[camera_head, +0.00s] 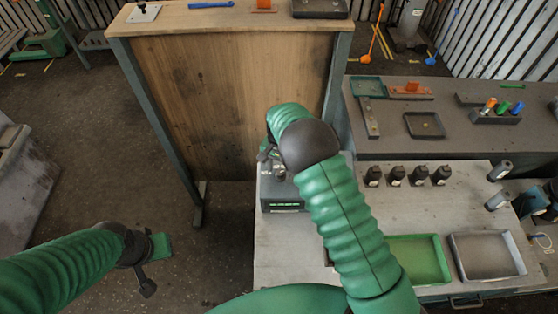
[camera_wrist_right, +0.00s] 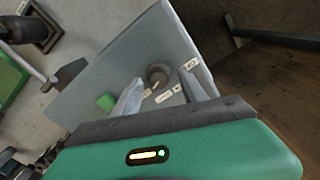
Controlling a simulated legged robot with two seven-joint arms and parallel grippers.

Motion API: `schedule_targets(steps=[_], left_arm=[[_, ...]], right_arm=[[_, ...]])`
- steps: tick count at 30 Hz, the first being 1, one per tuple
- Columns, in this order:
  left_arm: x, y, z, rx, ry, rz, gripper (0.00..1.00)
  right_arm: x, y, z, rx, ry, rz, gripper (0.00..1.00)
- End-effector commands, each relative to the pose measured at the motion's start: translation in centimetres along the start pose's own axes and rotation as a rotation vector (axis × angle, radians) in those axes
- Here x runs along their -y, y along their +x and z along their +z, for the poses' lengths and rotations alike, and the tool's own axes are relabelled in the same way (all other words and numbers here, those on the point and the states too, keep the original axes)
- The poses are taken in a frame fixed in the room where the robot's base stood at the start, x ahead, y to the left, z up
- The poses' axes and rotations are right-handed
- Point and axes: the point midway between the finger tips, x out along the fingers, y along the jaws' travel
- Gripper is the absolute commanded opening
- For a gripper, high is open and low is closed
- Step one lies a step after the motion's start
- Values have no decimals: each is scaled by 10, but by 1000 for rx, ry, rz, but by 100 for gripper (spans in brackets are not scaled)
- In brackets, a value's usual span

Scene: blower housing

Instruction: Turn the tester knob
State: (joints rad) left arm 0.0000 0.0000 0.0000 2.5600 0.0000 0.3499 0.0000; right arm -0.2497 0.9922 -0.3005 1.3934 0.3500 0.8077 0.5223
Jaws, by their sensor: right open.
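In the right wrist view the tester (camera_wrist_right: 120,62) shows a round dark knob (camera_wrist_right: 158,74), a green square (camera_wrist_right: 106,102) and small pale labels. There my right gripper (camera_wrist_right: 162,93) is open, its two fingers on either side of the knob. I cannot tell whether they touch it. My left gripper (camera_head: 150,268) hangs low at the left, over the floor.
A green tray (camera_head: 447,262) and a grey tray (camera_head: 519,260) lie on the bench, with several dark cylindrical parts (camera_head: 397,176) behind them. A wooden panel (camera_head: 215,95) of a taller table stands behind the tester. The floor at the left is mostly clear.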

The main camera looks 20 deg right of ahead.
Motion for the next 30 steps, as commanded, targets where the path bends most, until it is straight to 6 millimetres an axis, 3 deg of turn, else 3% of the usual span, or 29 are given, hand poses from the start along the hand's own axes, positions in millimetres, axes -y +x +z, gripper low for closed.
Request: schedule_targets(steps=[5,9,15,18,22,30], left_arm=[[0,15,4,0,0,0,0],[0,27,6,0,0,0,0],[0,37,9,0,0,0,0],[0,39,9,0,0,0,0],[0,39,9,0,0,0,0],[0,39,9,0,0,0,0]], right_arm=[[2,-35,0,-5,0,-6,50],[1,-77,1,-6,-1,-6,50],[2,-132,1,-4,0,-4,50],[2,-150,1,-3,0,-2,50],[1,-161,2,-1,0,0,50],[1,-163,2,0,0,0,50]])
